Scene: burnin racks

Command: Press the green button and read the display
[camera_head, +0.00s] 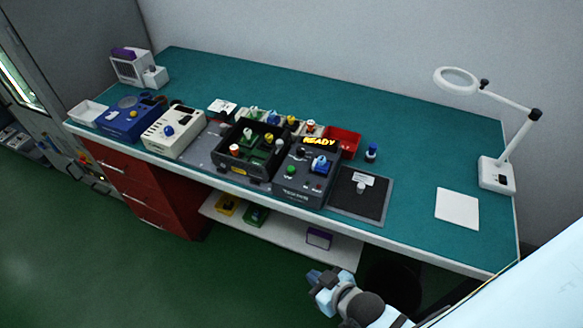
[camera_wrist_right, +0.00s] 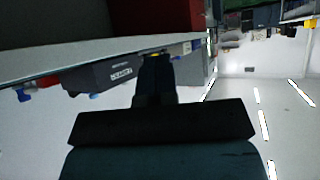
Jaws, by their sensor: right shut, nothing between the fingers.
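A dark grey test box (camera_head: 303,182) stands near the front edge of the green-topped bench, with a green button (camera_head: 291,171) on its left side. Its display (camera_head: 319,141) reads "READY" in yellow letters. A blue part (camera_head: 320,164) sits on the box, right of the button. My right gripper (camera_head: 318,281) is below and in front of the bench, well apart from the box, shut and empty. In the right wrist view the fingers (camera_wrist_right: 154,65) show together, and the box (camera_wrist_right: 112,74) appears upside down beyond them. My left gripper is not in view.
A black tray (camera_head: 251,158) with several coloured parts is left of the box. A dark mat (camera_head: 358,195) lies right of it, and a red bin (camera_head: 344,141) behind. A magnifier lamp (camera_head: 497,174) stands at the right. The bench's front edge and lower shelf (camera_head: 285,232) are near my right gripper.

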